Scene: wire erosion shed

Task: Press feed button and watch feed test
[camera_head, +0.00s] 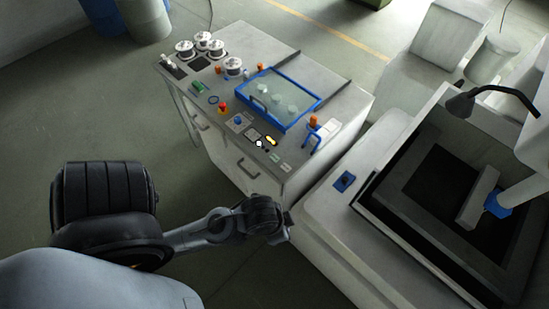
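A grey control cabinet (225,42) carries several buttons on its sloping top. A round blue button (239,120) sits on a plate near its front edge, with a red knob (223,106) and a green piece (197,87) further left. White and yellow bits (270,141) lie to its right. I cannot tell which is the feed button. A blue control (343,181) also sits on the machine's ledge. My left gripper (286,222) is below the cabinet's front right corner, apart from the buttons; its fingers are too small and dark to read. My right gripper is not in view.
A blue-framed clear cover (286,96) and silver spools (203,40) are on the cabinet. The machine with a dark open tank (437,190) stands at right, a bent lamp (460,104) above it. The floor at left is clear.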

